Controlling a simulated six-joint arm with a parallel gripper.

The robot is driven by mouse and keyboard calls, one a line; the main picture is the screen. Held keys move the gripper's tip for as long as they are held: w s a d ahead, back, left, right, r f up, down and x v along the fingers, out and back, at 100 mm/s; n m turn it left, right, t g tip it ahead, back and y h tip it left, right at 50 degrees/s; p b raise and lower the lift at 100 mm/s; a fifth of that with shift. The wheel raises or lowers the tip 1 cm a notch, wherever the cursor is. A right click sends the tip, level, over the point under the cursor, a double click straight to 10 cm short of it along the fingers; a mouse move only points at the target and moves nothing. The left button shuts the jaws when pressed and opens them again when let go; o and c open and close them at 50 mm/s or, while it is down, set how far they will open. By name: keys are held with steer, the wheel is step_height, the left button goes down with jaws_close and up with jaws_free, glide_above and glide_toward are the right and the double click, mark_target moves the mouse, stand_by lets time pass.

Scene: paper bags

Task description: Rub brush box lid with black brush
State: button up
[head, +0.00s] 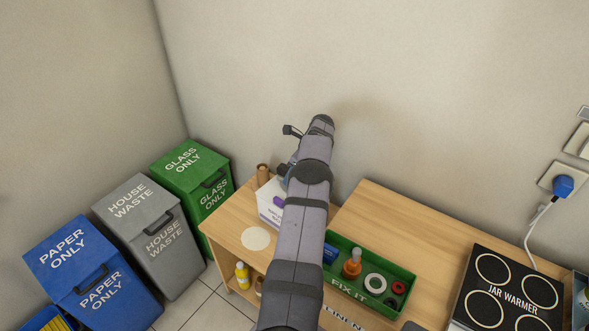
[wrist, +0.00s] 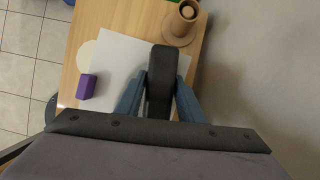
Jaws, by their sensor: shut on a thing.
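My gripper (wrist: 162,82) is shut on the black brush (wrist: 160,64), with one blue finger on each side of it. In the wrist view the brush is over the white top of the brush box (wrist: 112,52); I cannot tell whether it touches. A purple block (wrist: 87,87) is at the left part of that white top. In the head view the white box (head: 268,213) stands on the wooden table, partly hidden behind my arm, with purple (head: 279,202) showing. The brush itself is hidden there.
A brown cylindrical stand (wrist: 178,27) is close beyond the box. A pale round disc (head: 256,238) lies left of the box. A green FIX IT tray (head: 393,306) with a bottle and rings is to the right, then a jar warmer (head: 512,297). Bins stand left; the wall is behind.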

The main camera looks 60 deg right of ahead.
mark_target(281, 193)
steer(key=shift+a+r+p, duration=0.25)
steer(key=shift+a+p, duration=0.6)
steer(key=shift+p, duration=0.05)
steer(key=shift+a+f+p, duration=0.15)
steer(key=shift+a+p, duration=0.15)
steer(key=shift+a, duration=0.1)
steer(key=shift+w+a+p, duration=0.15)
steer(key=shift+a+p, duration=0.6)
steer(key=shift+p, duration=0.05)
steer(key=shift+a+p, duration=0.75)
steer(key=shift+a, duration=0.5)
steer(key=shift+f, duration=0.1)
steer(key=shift+s, duration=0.85)
steer(key=shift+f, duration=0.1)
